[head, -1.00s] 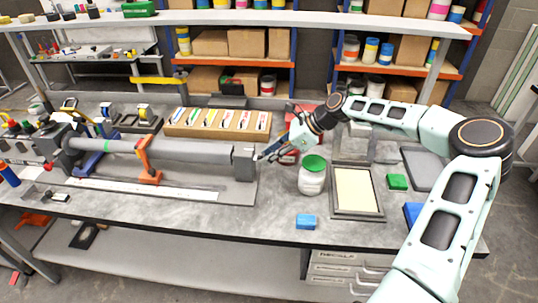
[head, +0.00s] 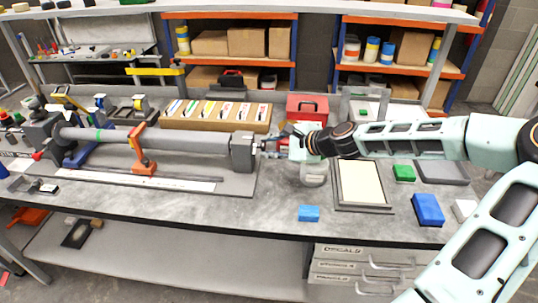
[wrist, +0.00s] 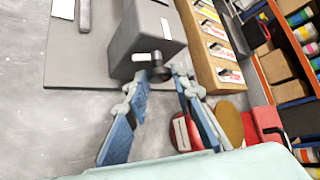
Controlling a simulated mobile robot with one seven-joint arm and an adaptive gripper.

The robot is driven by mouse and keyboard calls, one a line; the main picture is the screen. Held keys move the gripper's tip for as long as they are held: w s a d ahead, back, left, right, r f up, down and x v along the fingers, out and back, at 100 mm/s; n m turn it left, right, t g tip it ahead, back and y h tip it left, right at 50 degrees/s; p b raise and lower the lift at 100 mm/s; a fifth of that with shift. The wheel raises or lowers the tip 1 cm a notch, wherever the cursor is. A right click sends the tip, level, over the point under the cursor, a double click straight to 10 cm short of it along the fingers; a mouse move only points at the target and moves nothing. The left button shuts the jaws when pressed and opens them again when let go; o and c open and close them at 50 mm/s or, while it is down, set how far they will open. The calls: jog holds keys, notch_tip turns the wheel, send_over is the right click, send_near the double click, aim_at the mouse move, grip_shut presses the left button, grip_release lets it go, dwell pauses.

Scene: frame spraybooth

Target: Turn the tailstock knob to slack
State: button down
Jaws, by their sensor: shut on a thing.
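The tailstock (head: 243,152) is a grey block at the right end of the long grey tube (head: 165,140) on the bench. In the wrist view the tailstock (wrist: 150,35) fills the top middle, and its small dark round knob (wrist: 159,74) sticks out of its end face. My gripper (wrist: 158,82) has its blue-grey fingers on either side of the knob, shut on it. In the head view my gripper (head: 273,146) reaches the tailstock from the right; the knob is mostly hidden there by the fingers.
An orange clamp-like support (head: 138,150) stands by the tube. A wooden rack of cards (head: 218,115) and a red box (head: 307,107) are behind. A jar (head: 313,174) stands just below my gripper, partly covered.

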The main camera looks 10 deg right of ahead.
jog(key=n+t+b, duration=0.1)
jog(key=b, duration=0.2)
jog(key=f+t+b, duration=0.1)
jog(key=b, duration=0.2)
jog(key=shift+s+f+n+t, duration=0.15)
jog(key=shift+s+n+t, duration=0.05)
jog(key=shift+n+t, duration=0.2)
jog(key=n+t+b, duration=0.1)
jog(key=t+b, duration=0.1)
jog(key=b, duration=0.3)
jog(key=shift+f+n+b, duration=0.15)
jog(key=shift+n+b, duration=0.15)
jog(key=shift+n, duration=0.1)
jog(key=n+t+y+b, duration=0.1)
jog(key=b, duration=0.3)
jog(key=shift+a+n+t, duration=0.1)
jog(key=shift+n+t, duration=0.2)
jog(key=shift+n+t+b, duration=0.3)
jog(key=shift+b, duration=0.25)
jog(key=shift+r, duration=0.25)
jog(key=c, duration=1.7)
grip_release()
